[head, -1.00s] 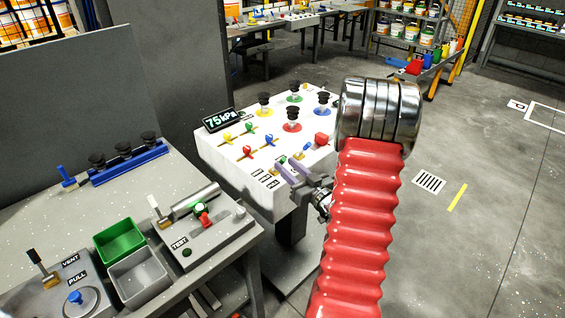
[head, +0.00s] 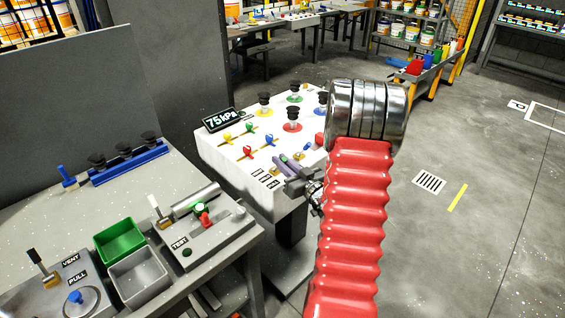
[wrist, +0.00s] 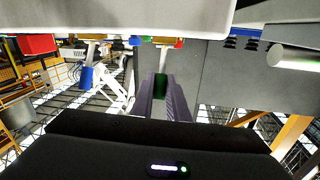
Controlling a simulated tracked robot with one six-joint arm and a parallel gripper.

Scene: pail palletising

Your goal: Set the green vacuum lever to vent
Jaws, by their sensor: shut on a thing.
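The white control panel (head: 222,160) stands in the middle of the head view, with a display (head: 220,119) reading 75 kPa. My gripper (head: 284,163) is at the panel's near right edge, its purple fingers reaching over the top. In the wrist view, my gripper (wrist: 162,88) is shut on a green piece (wrist: 160,84) between the fingers, which looks like the green vacuum lever. In the head view that lever is mostly hidden by the fingers, and its setting cannot be told.
Suction cups on coloured bases, one with a red base (head: 292,126), stand on the panel. A grey bench (head: 190,268) at left carries a green bin (head: 119,241).

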